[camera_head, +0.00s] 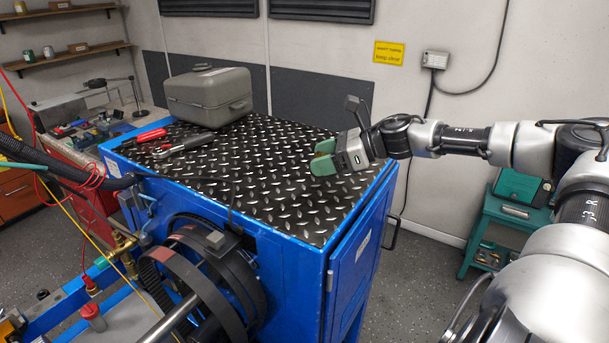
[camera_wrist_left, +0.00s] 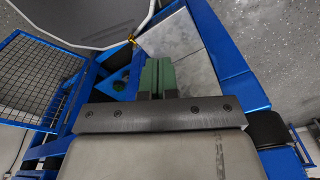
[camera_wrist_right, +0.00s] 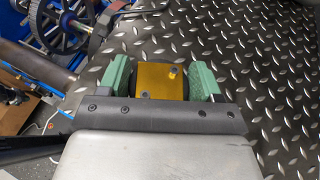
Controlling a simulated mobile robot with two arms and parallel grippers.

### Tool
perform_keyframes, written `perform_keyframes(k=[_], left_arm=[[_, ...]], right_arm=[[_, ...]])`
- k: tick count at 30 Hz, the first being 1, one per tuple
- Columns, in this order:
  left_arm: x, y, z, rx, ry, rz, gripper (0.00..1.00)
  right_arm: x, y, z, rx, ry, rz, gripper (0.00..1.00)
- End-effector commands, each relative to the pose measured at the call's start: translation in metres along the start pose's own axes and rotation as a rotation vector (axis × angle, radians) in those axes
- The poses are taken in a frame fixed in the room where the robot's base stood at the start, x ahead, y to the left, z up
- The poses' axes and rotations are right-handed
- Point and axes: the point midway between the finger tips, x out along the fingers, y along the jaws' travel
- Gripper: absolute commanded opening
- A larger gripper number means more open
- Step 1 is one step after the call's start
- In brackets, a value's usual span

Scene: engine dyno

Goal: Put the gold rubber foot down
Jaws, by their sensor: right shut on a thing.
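The gold rubber foot (camera_wrist_right: 160,80) shows in the right wrist view as a gold block with a dark round part behind it. My right gripper (camera_wrist_right: 160,78) is shut on it, one green finger on each side. In the head view my right gripper (camera_head: 322,158) is low over the right part of the black diamond-plate top (camera_head: 285,205); the foot is hidden there. I cannot tell whether the foot touches the plate. My left gripper (camera_wrist_left: 157,77) shows only in its wrist view, its green fingers together with nothing visible between them.
A grey case (camera_head: 208,95) stands at the back left of the plate, with a red-handled tool (camera_head: 145,136) and a ratchet-like tool (camera_head: 185,145) in front. The plate's middle and front are clear. Belts and pulleys (camera_head: 210,265) sit below the front edge.

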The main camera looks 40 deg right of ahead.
Motion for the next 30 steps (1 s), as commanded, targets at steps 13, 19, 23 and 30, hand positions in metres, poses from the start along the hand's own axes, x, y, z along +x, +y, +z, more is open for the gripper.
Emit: perform_keyframes(k=[13,19,23,30], left_arm=[[0.060,0.004,0.006,-0.001,-0.002,0.003,0.00],[0.066,0.003,0.006,-0.001,0.000,0.003,0.00],[0.073,0.003,0.006,-0.001,0.000,0.002,0.00],[0.076,0.003,0.007,-0.001,0.000,0.002,0.00]], right_arm=[[0.040,-0.007,-0.013,0.000,0.002,0.000,0.37],[0.045,-0.008,-0.013,0.003,-0.001,0.002,0.37],[0.053,-0.008,-0.032,0.006,0.000,0.002,0.37],[0.058,-0.008,-0.044,0.002,-0.002,0.002,0.37]])
